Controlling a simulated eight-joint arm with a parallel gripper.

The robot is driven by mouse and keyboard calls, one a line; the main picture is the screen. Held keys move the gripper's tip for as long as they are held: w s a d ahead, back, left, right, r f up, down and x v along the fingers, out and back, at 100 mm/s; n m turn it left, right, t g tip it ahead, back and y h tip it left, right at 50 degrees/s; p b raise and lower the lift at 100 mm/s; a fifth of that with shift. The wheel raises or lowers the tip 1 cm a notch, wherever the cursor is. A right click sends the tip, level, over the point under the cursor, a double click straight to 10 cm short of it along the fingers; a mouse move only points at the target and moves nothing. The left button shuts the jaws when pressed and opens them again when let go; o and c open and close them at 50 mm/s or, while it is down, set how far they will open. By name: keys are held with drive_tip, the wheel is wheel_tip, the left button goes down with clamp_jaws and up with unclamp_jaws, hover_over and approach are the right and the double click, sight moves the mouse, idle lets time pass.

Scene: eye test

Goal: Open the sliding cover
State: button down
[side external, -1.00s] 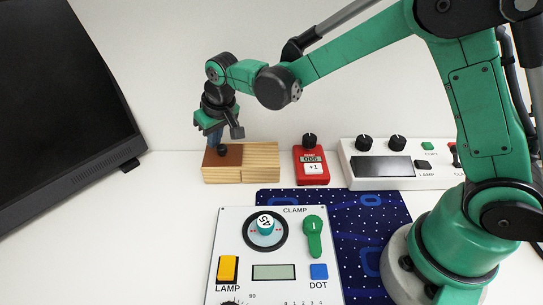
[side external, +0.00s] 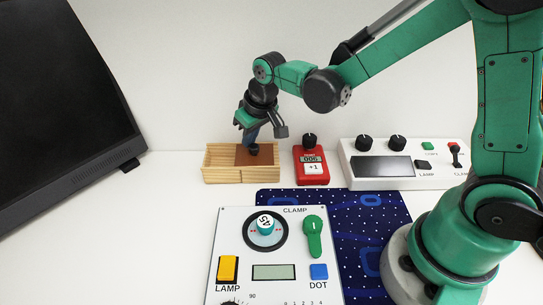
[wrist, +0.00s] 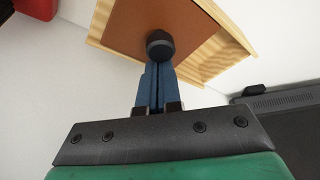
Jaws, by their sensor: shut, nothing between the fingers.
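A pale wooden box (side external: 228,179) stands at the back, left of the red device. Its brown sliding cover (side external: 242,160) lies over the right part of the box, and the left part is uncovered. In the wrist view the cover (wrist: 125,35) sits between the wooden rails, with bare wood on its right. A round dark knob (side external: 254,149) stands on the cover; it also shows in the wrist view (wrist: 160,44). My gripper (side external: 251,139) is shut and empty, pointing down at the knob. In the wrist view its fingertips (wrist: 158,66) are right against or just beside the knob; contact is unclear.
The red counter device (side external: 311,167) stands close to the box's right side. A white control panel (side external: 408,180) is farther right. A panel with a dial and green lever (side external: 235,262) lies in front on a dark blue mat (side external: 362,235). A black monitor (side external: 60,100) stands left.

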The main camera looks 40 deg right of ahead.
drive_tip(key=shift+r, duration=0.1)
drive_tip(key=v, duration=0.9)
drive_tip(key=t, duration=0.3)
approach(261, 157)
drive_tip(key=s+d+r, duration=0.2)
drive_tip(key=s+r, duration=0.1)
drive_tip(key=shift+s+r, duration=0.1)
drive_tip(key=shift+r, duration=0.05)
